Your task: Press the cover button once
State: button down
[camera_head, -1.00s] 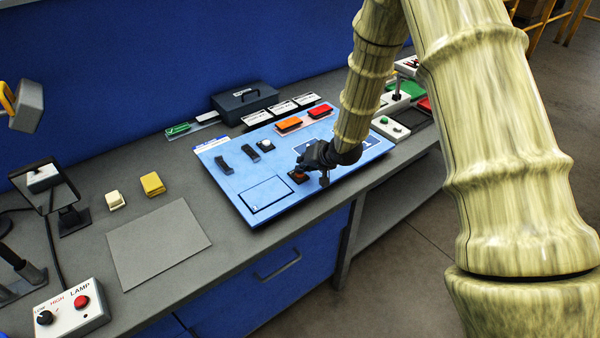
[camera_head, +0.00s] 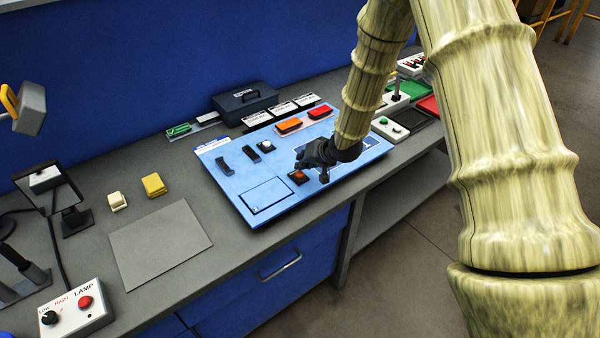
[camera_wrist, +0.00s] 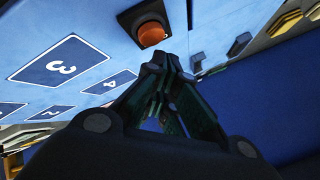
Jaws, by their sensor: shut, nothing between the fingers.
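The blue board (camera_head: 224,182) lies on the grey bench. On it, an orange button (camera_head: 298,176) in a dark square housing sits just left of my gripper (camera_head: 321,172). I take it to be the cover button, though no label on it is readable. In the wrist view the orange button (camera_wrist: 151,34) is just beyond my shut, empty fingertips (camera_wrist: 166,62), with a small visible gap. A square outlined panel (camera_head: 267,195), perhaps the cover, lies flat to the left of the button.
Two dark curved pieces (camera_head: 225,166) and a white round knob (camera_head: 266,146) are on the board. Orange (camera_head: 289,125) and red (camera_head: 320,111) blocks stand at its back. A lamp control box (camera_head: 75,310) is front left. The grey mat (camera_head: 160,243) is bare.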

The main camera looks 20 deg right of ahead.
aim_at(302, 172)
jog(key=shift+r+p, duration=2.05)
jog(key=shift+r, duration=0.5)
jog(key=shift+d+f, duration=0.1)
jog(key=shift+d, duration=0.05)
